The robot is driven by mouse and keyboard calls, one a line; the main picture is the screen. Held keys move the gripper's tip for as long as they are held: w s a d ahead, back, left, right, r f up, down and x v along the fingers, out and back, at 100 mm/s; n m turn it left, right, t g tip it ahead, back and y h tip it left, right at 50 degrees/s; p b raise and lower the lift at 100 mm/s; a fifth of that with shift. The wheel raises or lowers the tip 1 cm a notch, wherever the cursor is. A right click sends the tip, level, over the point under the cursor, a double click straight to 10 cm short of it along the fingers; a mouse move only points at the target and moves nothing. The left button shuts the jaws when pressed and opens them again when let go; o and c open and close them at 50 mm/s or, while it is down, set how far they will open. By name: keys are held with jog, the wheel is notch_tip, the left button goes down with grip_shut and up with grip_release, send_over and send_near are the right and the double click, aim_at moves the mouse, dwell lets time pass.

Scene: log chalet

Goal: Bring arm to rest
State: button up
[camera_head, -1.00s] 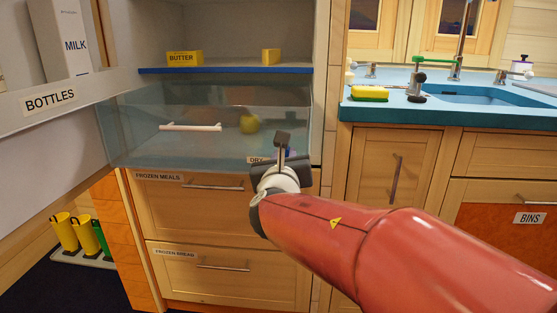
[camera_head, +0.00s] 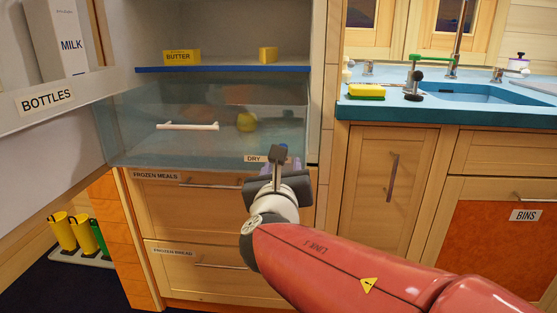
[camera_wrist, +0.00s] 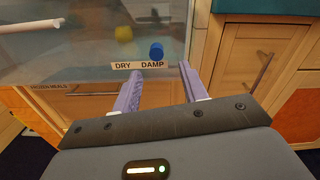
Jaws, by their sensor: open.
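My gripper (camera_head: 280,158) is in front of the lower right part of the clear fridge drawer in the head view, at the end of my red arm. In the wrist view its two purple fingers (camera_wrist: 160,88) stand apart with nothing between them. Beyond the fingertips are the drawer's DRY and DAMP labels (camera_wrist: 139,65). I cannot tell whether the fingers touch the drawer front.
The clear drawer (camera_head: 130,145) holds a yellow round item (camera_head: 246,122); a blue item (camera_wrist: 156,51) shows in the wrist view. The open fridge door with a bottle shelf (camera_head: 50,110) is at left. The blue sink counter (camera_head: 480,110) is at right.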

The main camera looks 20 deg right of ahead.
jog(key=shift+s+a, duration=0.25)
jog(key=shift+s, duration=0.4)
jog(key=s+d+f+m+g+h+p, duration=0.1)
jog(key=s+d+f+m+g, duration=0.4)
jog(key=m, duration=0.5)
jog(key=s+d+f+m+g+p, duration=0.1)
jog(key=s+d+f+m+g, duration=0.4)
jog(key=m, duration=0.5)
jog(key=s+a+f+m+g+y, duration=0.1)
jog(key=s+a+f+m+y, duration=0.3)
jog(key=m, duration=1)
jog(key=s+a+y, duration=0.3)
jog(key=s+a, duration=0.2)
jog(key=shift+s+a+p, duration=0.15)
jog(key=shift+a+p, duration=0.1)
jog(key=shift+p, duration=0.15)
jog(key=shift+c, duration=0.4)
